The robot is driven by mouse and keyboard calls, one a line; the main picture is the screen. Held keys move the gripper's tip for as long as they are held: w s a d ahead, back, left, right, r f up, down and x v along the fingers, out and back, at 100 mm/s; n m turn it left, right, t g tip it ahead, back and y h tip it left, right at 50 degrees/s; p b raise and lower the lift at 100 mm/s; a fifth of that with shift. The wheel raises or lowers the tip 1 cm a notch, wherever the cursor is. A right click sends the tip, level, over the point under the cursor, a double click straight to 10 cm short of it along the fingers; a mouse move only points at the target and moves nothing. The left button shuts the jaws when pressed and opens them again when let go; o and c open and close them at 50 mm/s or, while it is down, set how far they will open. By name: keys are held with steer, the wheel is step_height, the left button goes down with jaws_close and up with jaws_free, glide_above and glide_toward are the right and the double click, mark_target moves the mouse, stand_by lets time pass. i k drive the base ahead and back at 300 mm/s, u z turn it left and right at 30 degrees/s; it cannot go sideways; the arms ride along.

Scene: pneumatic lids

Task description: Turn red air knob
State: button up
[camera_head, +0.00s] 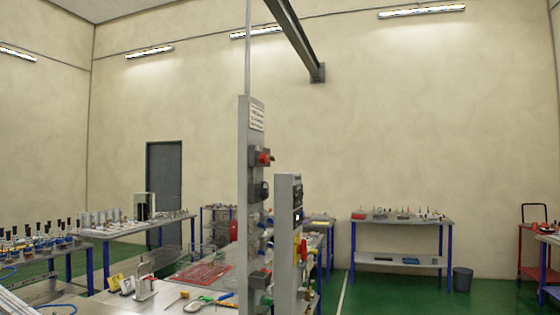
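A red knob (264,158) sticks out to the right near the top of a tall narrow grey panel (244,200), just below a white label. A black fitting (261,191) and several smaller fittings sit below it on the same panel. A smaller reddish fitting (266,271) is near the panel's lower end. A red lever (304,250) is on a shorter grey post (286,230) to the right. I cannot tell from the picture which of these red parts is the air knob. My gripper is not in view.
Benches with bottles and parts stand at left. A table (402,222) stands against the back wall, beside a dark bin (463,279). Green floor (400,295) is open at right.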

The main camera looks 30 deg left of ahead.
mark_target(264, 158)
steer(key=i, duration=2.4)
steer(key=u, duration=2.8)
